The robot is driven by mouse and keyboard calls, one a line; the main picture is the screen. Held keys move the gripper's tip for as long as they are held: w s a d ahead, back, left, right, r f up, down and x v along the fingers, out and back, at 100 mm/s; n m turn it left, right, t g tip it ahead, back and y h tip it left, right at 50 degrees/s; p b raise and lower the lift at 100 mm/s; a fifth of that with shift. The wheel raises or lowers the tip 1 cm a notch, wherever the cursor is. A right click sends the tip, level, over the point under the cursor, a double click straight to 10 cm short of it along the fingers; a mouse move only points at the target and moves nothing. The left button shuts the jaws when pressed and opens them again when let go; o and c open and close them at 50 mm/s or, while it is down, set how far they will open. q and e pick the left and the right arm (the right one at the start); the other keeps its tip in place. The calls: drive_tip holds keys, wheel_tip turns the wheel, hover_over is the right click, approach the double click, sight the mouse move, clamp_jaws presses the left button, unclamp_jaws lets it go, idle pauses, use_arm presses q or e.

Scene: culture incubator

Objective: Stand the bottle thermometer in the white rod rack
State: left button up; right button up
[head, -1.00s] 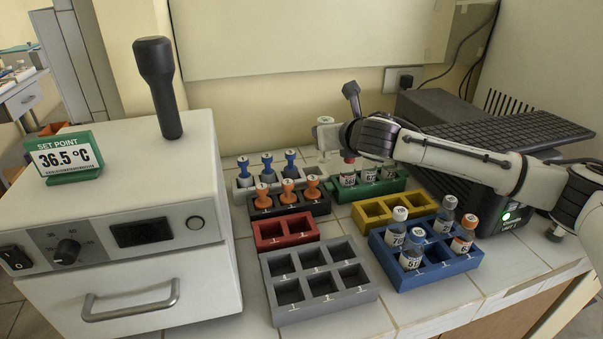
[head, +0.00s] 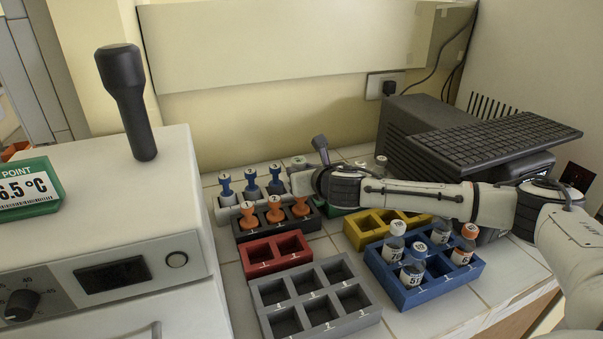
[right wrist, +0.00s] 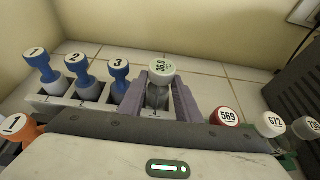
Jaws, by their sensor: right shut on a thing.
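The bottle thermometer has a pale cap marked with a number. It is upright between the two fingers of my right gripper (right wrist: 160,97), which is shut on it. Its cap shows in the right wrist view (right wrist: 162,68) and in the head view (head: 298,161). The white rod rack (head: 228,217) holds three blue-handled rods numbered 1 to 3. The thermometer is in line with these rods, at the right end of the row. My gripper hides its lower end, so I cannot tell whether it is seated in the rack. My left gripper is out of view.
A dark rack with orange-handled rods (head: 274,211) stands just in front. A green rack (head: 335,211) with capped bottles is right of the gripper, mostly hidden by my arm. Red (head: 262,248), grey (head: 309,311), yellow (head: 352,232) and blue (head: 401,291) racks stand nearer.

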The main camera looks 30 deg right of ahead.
drive_tip(key=o, duration=1.1)
drive_tip(key=shift+r, duration=0.15)
drive_tip(key=v, duration=1.2)
